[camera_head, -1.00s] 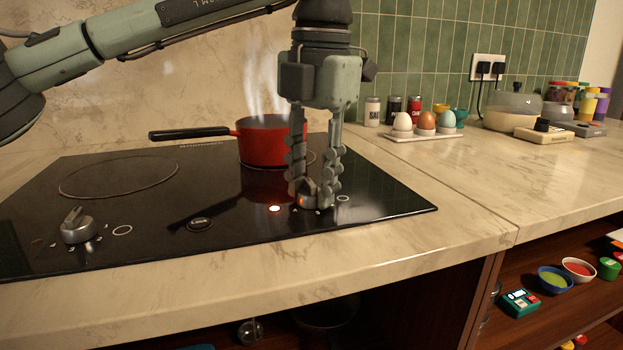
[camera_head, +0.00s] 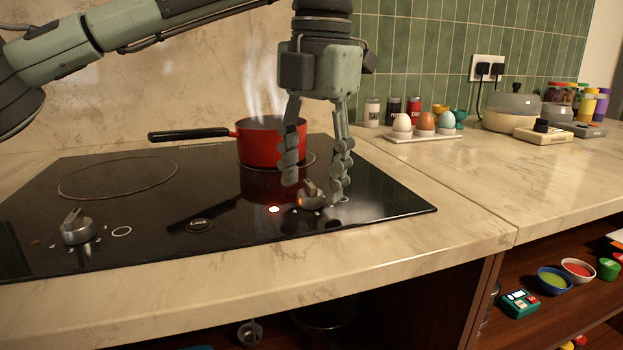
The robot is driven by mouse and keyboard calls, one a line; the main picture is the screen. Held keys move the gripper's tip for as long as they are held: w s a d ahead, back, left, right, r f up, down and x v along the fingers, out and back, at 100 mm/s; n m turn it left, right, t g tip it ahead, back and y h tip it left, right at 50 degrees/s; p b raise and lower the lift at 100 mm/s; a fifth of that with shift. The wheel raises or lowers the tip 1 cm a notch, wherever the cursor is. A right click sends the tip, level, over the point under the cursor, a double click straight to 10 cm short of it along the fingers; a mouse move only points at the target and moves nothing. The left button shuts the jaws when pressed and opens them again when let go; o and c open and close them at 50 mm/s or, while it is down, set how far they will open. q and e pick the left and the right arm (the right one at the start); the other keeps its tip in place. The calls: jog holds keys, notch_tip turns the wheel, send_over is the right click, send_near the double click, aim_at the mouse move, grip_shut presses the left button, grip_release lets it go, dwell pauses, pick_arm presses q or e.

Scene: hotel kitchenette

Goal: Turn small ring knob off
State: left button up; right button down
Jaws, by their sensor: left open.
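The small ring knob (camera_head: 311,199) is the metal knob at the front right of the black cooktop (camera_head: 160,215). Its raised grip stands up, and its left side glows orange. An orange-red light (camera_head: 274,209) is lit on the glass to its left. My left gripper (camera_head: 313,189) points down over this knob with its fingers spread. The left finger is apart from the knob; the right finger is close beside it, and I cannot tell if they touch. My right gripper is not in view. A red pot (camera_head: 262,146) steams on the small ring behind.
A second metal knob (camera_head: 77,227) sits at the front left, before the empty large ring (camera_head: 118,178). The pot's black handle (camera_head: 188,133) reaches left. An egg tray (camera_head: 425,136) and jars stand on the right counter. The front counter strip is clear.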

aim_at(317, 195)
pick_arm(q)
notch_tip(317, 195, up, 11)
jog(key=shift+s+d, duration=0.3)
jog(key=shift+f, duration=0.1)
